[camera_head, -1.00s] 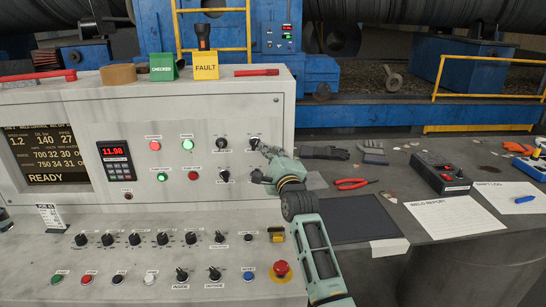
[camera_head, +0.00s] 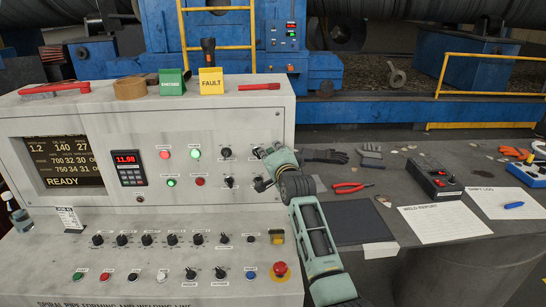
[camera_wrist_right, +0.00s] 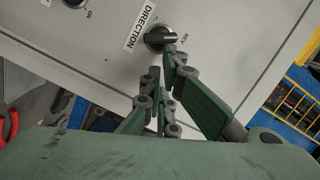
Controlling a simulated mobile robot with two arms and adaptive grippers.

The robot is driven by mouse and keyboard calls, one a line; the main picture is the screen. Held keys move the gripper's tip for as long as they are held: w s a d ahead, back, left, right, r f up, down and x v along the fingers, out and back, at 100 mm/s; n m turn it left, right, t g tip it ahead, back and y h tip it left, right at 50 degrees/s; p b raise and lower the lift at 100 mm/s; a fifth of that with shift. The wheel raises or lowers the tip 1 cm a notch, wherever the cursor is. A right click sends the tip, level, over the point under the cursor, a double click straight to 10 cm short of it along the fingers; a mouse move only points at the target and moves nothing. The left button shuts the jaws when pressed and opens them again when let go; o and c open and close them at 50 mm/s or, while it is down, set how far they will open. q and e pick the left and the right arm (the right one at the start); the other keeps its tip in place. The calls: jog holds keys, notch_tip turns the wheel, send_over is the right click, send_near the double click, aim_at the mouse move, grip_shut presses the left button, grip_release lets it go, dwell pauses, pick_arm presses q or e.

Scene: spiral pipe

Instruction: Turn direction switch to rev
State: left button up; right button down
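The direction switch (camera_wrist_right: 160,38) is a black rotary knob on the grey panel in the right wrist view. A DIRECTION label (camera_wrist_right: 141,24) is at its left and a REV label (camera_wrist_right: 184,38) at its right. Its handle lies roughly level in that view, with one end toward REV. My right gripper (camera_wrist_right: 162,60) has its fingertips just below the knob, close to the handle; contact is unclear. The fingertips are close together, and their exact gap is unclear. In the head view my right gripper (camera_head: 260,154) covers much of the switch area. My left gripper is not in view.
The console has other knobs (camera_head: 226,153), lit buttons (camera_head: 165,154) and a red emergency stop (camera_head: 280,269). Open space lies in front of the panel.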

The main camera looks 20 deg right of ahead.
jog(key=shift+a+r+n+p, duration=0.2)
jog(key=shift+a+n+p, duration=0.1)
jog(key=shift+n+p, duration=0.35)
jog(key=shift+f+g, duration=0.1)
jog(key=shift+g, duration=0.2)
